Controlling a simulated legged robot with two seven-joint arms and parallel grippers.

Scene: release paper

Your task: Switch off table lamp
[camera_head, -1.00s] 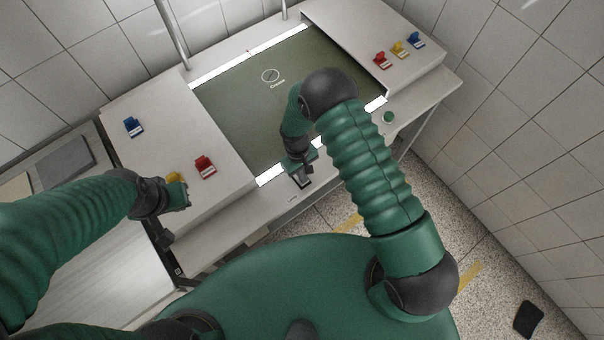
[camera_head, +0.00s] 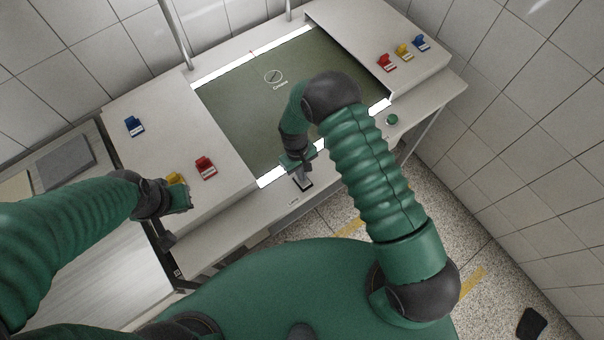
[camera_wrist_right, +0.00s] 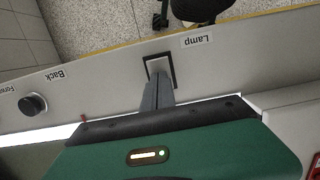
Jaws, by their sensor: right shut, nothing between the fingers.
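The lamp switch (camera_wrist_right: 160,68) is a pale rocker in a black frame on the desk's front strip, beside a "Lamp" label (camera_wrist_right: 198,41). It also shows in the head view (camera_head: 304,184), partly behind my right gripper (camera_head: 300,175). In the right wrist view the gripper's fingers (camera_wrist_right: 157,97) are together and empty, with their tips at the switch's near edge. I cannot tell whether they touch it. Bright white strips (camera_head: 235,61) edge the dark green desk panel (camera_head: 235,105). My left gripper (camera_head: 183,197) is over the desk's left part; its fingers are unclear.
A dark knob (camera_wrist_right: 33,105) with a "Back" label sits along the same strip. Red, yellow and blue clips stand on the raised side parts, such as a red one (camera_head: 206,168) at left. A black object (camera_head: 531,322) lies on the floor at right.

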